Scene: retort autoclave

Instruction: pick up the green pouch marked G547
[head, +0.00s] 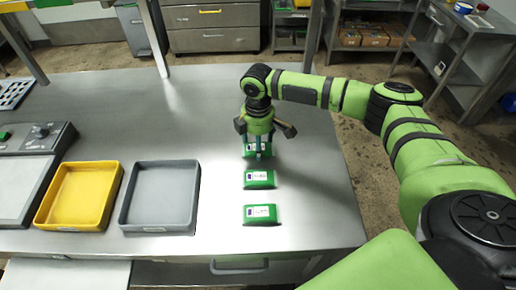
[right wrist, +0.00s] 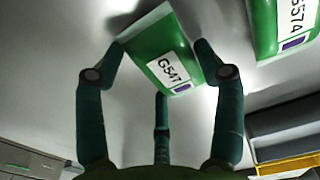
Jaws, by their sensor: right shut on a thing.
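The green pouch marked G547 (right wrist: 165,55) is between the fingers of my right gripper (right wrist: 160,62) in the right wrist view, its white label readable. In the head view the same pouch (head: 250,148) is the farthest of the green pouches, partly hidden by my right gripper (head: 258,152), which points down over it. The right gripper is shut on this pouch, with fingers at its sides. I cannot tell whether the pouch touches the table. My left gripper is not in view.
Two more green pouches lie nearer on the steel table (head: 310,200): a middle one (head: 259,179) and a front one (head: 260,214). One neighbour (right wrist: 268,25), its label partly cut off, shows in the right wrist view. A grey tray (head: 125,222) and a yellow tray (head: 40,222) stand left.

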